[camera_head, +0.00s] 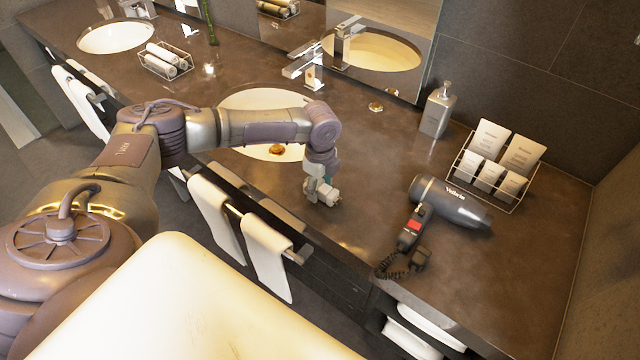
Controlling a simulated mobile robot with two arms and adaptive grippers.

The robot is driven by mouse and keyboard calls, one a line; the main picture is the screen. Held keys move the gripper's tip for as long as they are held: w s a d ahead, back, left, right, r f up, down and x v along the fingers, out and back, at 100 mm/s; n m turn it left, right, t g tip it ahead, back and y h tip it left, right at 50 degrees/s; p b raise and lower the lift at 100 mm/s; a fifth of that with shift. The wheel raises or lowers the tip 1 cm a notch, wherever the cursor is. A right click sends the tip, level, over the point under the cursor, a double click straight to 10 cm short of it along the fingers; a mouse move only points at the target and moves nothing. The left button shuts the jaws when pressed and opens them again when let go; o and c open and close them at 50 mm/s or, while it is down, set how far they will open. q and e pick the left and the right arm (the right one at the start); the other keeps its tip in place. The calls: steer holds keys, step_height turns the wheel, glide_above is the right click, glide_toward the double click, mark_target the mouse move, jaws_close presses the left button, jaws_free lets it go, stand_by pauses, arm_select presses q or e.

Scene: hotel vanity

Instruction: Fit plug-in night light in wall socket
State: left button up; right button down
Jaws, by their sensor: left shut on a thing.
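My left gripper (316,190) reaches in from the left and points down over the counter, near the front edge of the middle basin. It is shut on a small white object (329,195), which looks like the plug-in night light. The object is low, close to the counter top; I cannot tell whether it touches the counter. Its prongs cannot be made out. No wall socket can be picked out in this view. My right gripper is not in view.
A dark hair dryer (455,204) with a coiled cord lies right of the gripper. A soap dispenser (437,110) and a wire rack of packets (495,165) stand behind it. A faucet (307,69) and basin (250,100) lie behind my arm. Towels (268,258) hang in front.

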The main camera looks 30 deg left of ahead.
arm_select(q)
steer(key=shift+f, duration=0.1)
steer(key=o, duration=1.2)
